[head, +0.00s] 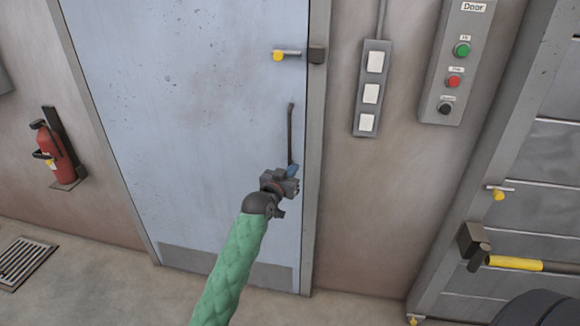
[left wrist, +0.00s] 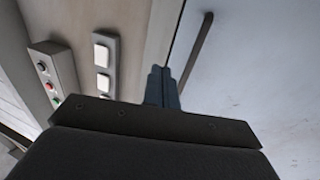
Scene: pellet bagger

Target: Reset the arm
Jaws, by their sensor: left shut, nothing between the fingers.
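My left gripper (head: 291,172) is in front of the pale blue door (head: 190,110), near the lower end of its dark vertical handle (head: 290,130). In the left wrist view its fingers (left wrist: 161,85) are together with nothing between them. The handle also shows in the left wrist view (left wrist: 197,50), beyond the fingers and to their right. I cannot tell whether the fingertips touch the handle or the door. My left arm (head: 232,270), in a green sleeve, comes up from the bottom of the head view. My right gripper is not in view.
A latch with a yellow knob (head: 279,56) sits high on the door. Right of the door are a white switch panel (head: 371,92) and a grey Door button box (head: 455,65). A fire extinguisher (head: 58,155) hangs at left. A panelled shutter (head: 545,190) with a yellow bar (head: 515,263) stands at right.

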